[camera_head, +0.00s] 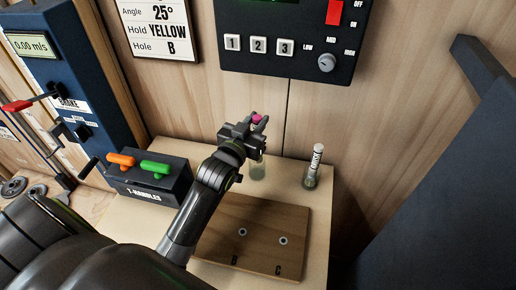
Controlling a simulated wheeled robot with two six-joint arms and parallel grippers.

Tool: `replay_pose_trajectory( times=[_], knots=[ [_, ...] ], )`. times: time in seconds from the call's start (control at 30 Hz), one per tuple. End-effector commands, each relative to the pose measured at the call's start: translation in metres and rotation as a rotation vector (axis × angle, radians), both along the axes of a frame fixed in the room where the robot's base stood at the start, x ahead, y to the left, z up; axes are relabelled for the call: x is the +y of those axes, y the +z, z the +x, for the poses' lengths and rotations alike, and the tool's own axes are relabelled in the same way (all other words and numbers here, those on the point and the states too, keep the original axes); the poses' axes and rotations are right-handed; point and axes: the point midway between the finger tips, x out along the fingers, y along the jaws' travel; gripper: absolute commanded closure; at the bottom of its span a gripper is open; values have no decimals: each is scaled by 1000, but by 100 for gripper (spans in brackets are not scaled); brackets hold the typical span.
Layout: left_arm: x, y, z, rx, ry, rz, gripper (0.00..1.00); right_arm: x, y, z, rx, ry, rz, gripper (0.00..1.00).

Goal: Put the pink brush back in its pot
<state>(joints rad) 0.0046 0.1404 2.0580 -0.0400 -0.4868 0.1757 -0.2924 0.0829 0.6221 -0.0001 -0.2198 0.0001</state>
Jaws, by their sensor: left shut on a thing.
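My left gripper (257,125) is shut on the pink brush (257,119), above the back of the wooden table. Only a small pink part of the brush shows between the fingers; the rest is hidden by the gripper. My right gripper is not in view.
A labelled bottle (312,168) with a pale cap stands right of the pot. A wooden board (262,232) with holes lies in front. A T-handles box (148,184) with orange and green handles stands left. A control panel (289,62) hangs on the wall behind.

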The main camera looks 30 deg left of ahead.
Motion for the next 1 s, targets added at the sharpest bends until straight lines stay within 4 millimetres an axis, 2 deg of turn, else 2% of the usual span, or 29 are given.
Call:
replay_pose_trajectory(
  times=[0.1, 0.3, 0.5, 0.9, 0.93, 1.0],
  knots=[
    [0, -19, 0, 2, 0, -1, 100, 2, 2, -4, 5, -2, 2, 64],
    [0, -38, 0, 1, 0, -1, 100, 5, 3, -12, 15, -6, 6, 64],
    [0, -62, 0, -2, -1, 0, 100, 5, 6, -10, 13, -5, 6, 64],
    [0, -68, 0, -4, -1, 0, 100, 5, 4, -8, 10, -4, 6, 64],
    [0, -68, 0, -4, -1, 0, 75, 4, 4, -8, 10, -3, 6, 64],
    [0, -67, 0, -4, -1, 0, 66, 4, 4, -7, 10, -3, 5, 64]
  ],
)
